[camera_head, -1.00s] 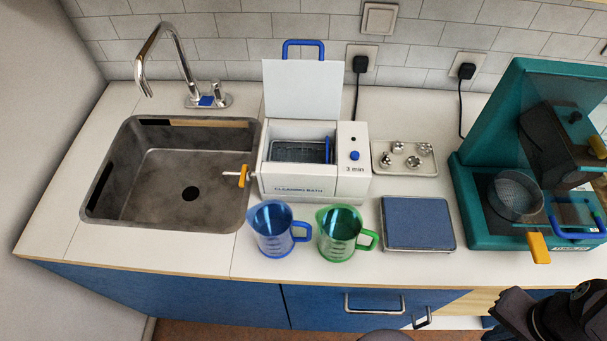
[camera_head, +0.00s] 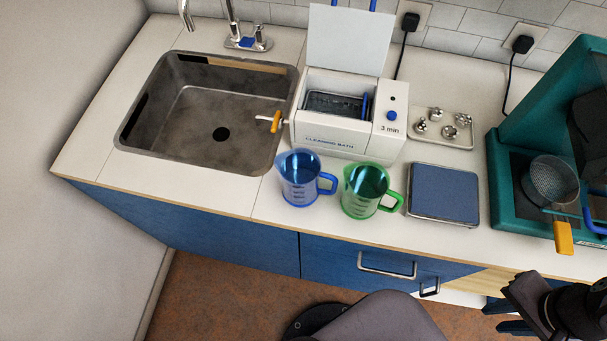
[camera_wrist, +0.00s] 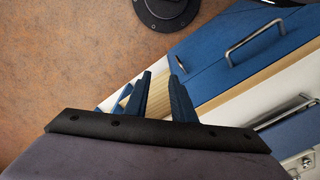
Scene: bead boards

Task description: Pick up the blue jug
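The blue jug (camera_head: 300,180) stands upright on the white counter in the head view, in front of the cleaning bath, with its handle to the right. A similar green jug (camera_head: 367,190) stands just to its right. My gripper (camera_head: 500,316) is at the lower right of the head view, in front of the counter and well away from the blue jug. In the wrist view my gripper (camera_wrist: 160,84) shows two blue fingers apart with nothing held between them. Neither jug shows in the wrist view.
A sink (camera_head: 205,115) lies left of the jugs. The cleaning bath (camera_head: 340,140) stands behind them with its lid raised. A blue-topped scale (camera_head: 443,192) sits right of the green jug, and a teal machine (camera_head: 508,200) stands farther right. Drawer handles (camera_head: 386,268) project from the counter front.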

